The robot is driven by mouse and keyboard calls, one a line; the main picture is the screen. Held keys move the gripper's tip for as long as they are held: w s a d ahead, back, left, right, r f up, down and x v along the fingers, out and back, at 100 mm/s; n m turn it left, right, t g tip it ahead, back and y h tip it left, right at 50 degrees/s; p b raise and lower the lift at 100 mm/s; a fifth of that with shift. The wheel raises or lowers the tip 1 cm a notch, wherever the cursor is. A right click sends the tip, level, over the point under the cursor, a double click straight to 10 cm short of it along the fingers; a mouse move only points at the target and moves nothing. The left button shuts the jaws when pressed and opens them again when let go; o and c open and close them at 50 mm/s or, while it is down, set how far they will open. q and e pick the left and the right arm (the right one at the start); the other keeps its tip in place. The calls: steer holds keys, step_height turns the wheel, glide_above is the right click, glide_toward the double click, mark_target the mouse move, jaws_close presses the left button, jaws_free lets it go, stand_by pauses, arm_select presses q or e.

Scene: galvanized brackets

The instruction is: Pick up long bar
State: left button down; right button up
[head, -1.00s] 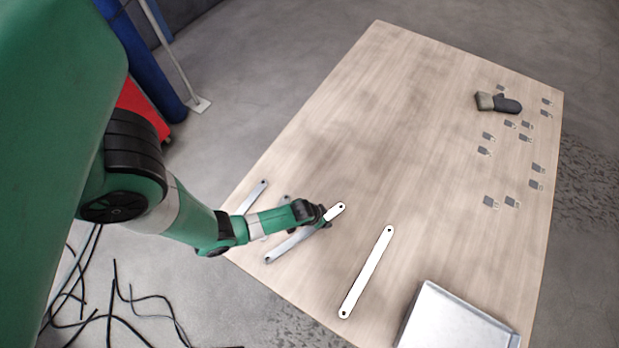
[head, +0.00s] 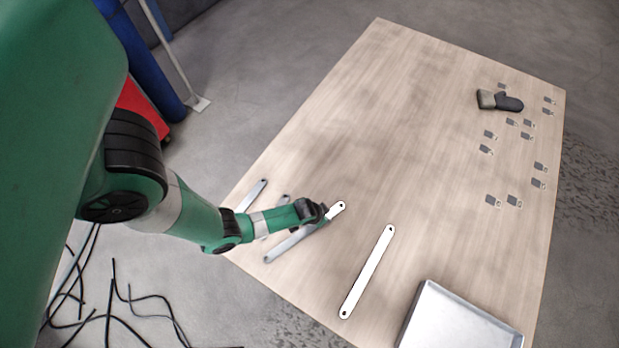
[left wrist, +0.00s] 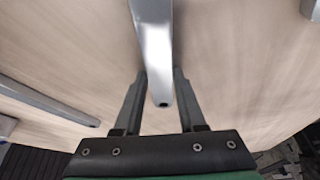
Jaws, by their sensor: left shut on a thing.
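A long flat metal bar with a hole at each end (head: 287,247) lies at a slant near the table's lower left edge. My left gripper (head: 322,213) is over this bar, towards its upper right end, and is shut on it. The gripper hides part of the bar. In the left wrist view the bar (left wrist: 153,45) runs between the two fingers of my left gripper (left wrist: 160,85), with its rounded, holed end towards the palm. I cannot tell whether the bar is clear of the table. My right gripper is not in view.
Another long bar (head: 367,272) lies to the right, and shorter bars (head: 251,196) lie left. A metal tray (head: 455,322) stands at the front right. The table's middle (head: 390,140) is clear.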

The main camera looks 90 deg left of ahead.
arm_select(q)
steer(key=shift+r, duration=0.15)
steer(key=shift+r, duration=0.25)
step_height(320, 180, up, 3)
steer(key=shift+f+p, duration=0.2)
steer(key=shift+p, duration=0.8)
steer(key=s+d+r+p, duration=0.7)
steer(key=d+r+p, duration=0.2)
steer(key=d, duration=0.2)
steer(key=shift+s+d+r, duration=0.35)
steer(key=shift+s+r, duration=0.05)
step_height(320, 180, up, 12)
steer(key=p, duration=1.2)
steer(key=shift+f, duration=0.25)
